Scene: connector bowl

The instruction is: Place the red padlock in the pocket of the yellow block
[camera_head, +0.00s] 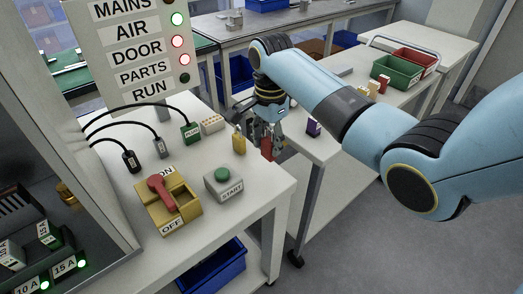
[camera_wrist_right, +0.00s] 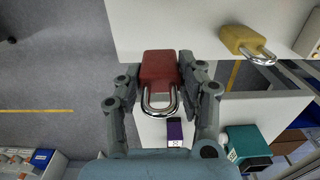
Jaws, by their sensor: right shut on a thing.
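The red padlock (camera_head: 267,149) is between the fingers of my right gripper (camera_head: 268,136), near the table's right edge. In the right wrist view the red padlock (camera_wrist_right: 159,66) shows its body at the top and its silver shackle towards the palm, with the fingers of my right gripper (camera_wrist_right: 160,80) shut on its two sides. The yellow block (camera_head: 183,214) stands on the table at the front left, with a red lever (camera_head: 160,191) and ON and OFF labels. My left gripper is not in view.
A yellow padlock (camera_head: 239,144) stands just left of my right gripper. A START button box (camera_head: 223,184) sits right of the yellow block. Cabled plugs (camera_head: 131,162) stand behind it. A purple piece (camera_head: 314,128) is on the neighbouring surface to the right.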

